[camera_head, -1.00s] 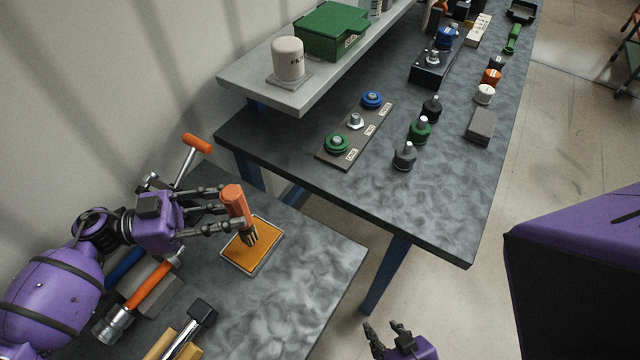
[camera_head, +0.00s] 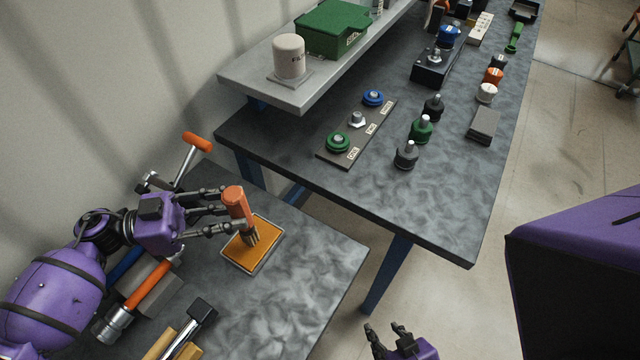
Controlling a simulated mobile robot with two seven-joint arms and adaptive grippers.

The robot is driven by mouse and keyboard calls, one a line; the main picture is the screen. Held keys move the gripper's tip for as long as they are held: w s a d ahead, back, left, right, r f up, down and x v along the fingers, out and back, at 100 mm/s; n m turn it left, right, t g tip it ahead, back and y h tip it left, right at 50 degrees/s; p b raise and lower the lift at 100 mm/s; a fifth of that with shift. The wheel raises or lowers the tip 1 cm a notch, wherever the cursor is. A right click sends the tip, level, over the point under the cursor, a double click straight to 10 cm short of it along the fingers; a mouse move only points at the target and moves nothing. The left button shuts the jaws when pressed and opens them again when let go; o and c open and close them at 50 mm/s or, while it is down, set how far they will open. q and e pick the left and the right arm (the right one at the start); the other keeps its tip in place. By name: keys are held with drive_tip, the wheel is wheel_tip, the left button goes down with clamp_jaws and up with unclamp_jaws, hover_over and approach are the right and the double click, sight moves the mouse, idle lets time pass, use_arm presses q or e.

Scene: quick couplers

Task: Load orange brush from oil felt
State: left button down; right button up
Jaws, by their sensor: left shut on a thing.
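The orange brush (camera_head: 236,203) is upright in my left gripper (camera_head: 232,212), with its dark bristles pointing down. My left gripper is shut on the brush's handle. The oil felt (camera_head: 254,254) is an orange-yellow pad in a light-rimmed shallow tray on the near table. The bristle tips are over the felt and look to be at its surface; I cannot tell whether they press on it. My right gripper (camera_head: 388,334) is at the bottom edge, its fingers apart and empty, over the floor.
An orange-handled hammer-like tool (camera_head: 197,142) and other tools lie around my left arm. The far table (camera_head: 420,215) carries a plate with couplers (camera_head: 355,121), several loose plugs (camera_head: 421,129) and a dark block. A grey shelf holds a green box (camera_head: 332,27) and a white filter (camera_head: 289,55). The near table's right part is clear.

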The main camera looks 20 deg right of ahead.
use_arm(q)
drive_tip(key=shift+f, duration=0.2)
use_arm(e)
drive_tip(key=shift+f, duration=0.1)
use_arm(q)
drive_tip(key=shift+f, duration=0.35)
use_arm(e)
drive_tip(key=shift+w, duration=0.1)
idle(0.3)
use_arm(q)
drive_tip(key=shift+s+f, duration=0.1)
drive_tip(key=shift+f, duration=0.1)
idle(0.4)
drive_tip(key=shift+r+p, duration=1.85)
drive_tip(key=shift+r, duration=1.9)
use_arm(e)
drive_tip(key=w+r+t, duration=0.1)
drive_tip(key=w+r, duration=0.4)
drive_tip(key=r, duration=0.1)
drive_tip(key=shift+r, duration=0.3)
use_arm(q)
drive_tip(key=shift+r, duration=0.1)
use_arm(e)
drive_tip(key=shift+w+a, duration=0.1)
drive_tip(key=shift+w, duration=0.05)
